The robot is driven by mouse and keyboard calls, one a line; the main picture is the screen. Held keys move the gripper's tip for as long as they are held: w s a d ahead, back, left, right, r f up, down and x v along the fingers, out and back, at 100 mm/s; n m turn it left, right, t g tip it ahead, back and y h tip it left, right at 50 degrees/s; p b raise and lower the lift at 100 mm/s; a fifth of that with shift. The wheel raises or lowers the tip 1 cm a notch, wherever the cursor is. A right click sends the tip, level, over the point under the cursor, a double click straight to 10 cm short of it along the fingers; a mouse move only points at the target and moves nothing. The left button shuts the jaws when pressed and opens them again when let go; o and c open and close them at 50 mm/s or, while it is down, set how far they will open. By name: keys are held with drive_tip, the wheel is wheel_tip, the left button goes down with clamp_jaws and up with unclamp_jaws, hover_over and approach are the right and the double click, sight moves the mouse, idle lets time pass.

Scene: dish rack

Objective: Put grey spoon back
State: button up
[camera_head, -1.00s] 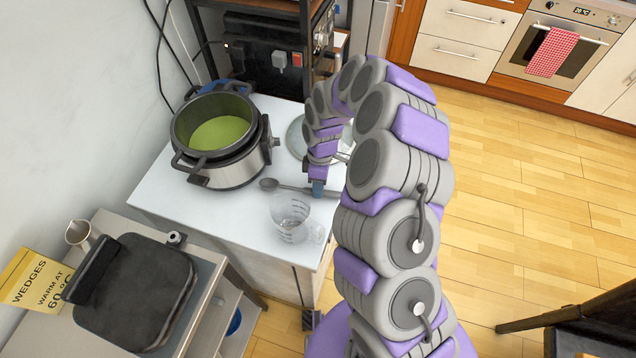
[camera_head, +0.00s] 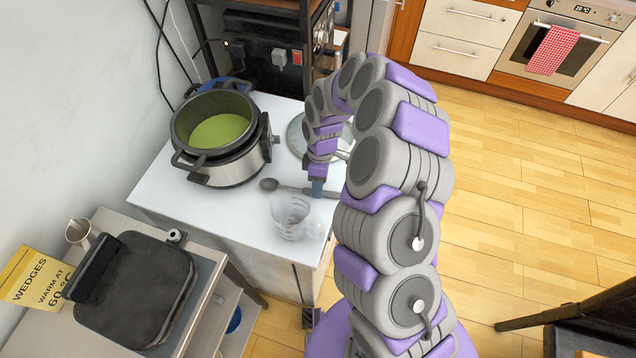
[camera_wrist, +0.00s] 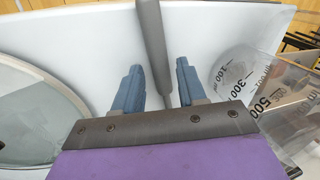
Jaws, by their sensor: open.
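The grey spoon (camera_head: 270,185) lies on the white counter top, its bowl to the left and its handle running right beneath my gripper (camera_head: 317,188). In the wrist view the spoon's handle (camera_wrist: 150,45) stands between the two blue fingers of my gripper (camera_wrist: 157,85). The fingers are apart, with a gap on each side of the handle, and they do not grip it. The lower end of the handle is hidden behind the gripper's dark edge.
A clear measuring jug (camera_head: 290,217) stands close to the spoon; it also shows right of the fingers (camera_wrist: 250,85). A glass lid (camera_wrist: 35,105) lies left of them. A pot of green liquid (camera_head: 222,140) stands behind left. The counter's front left (camera_head: 195,215) is clear.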

drive_tip(key=o, duration=0.3)
drive_tip(key=shift+p+v, duration=1.1)
drive_tip(key=shift+v, duration=7.6)
drive_tip(key=shift+a+f, duration=0.1)
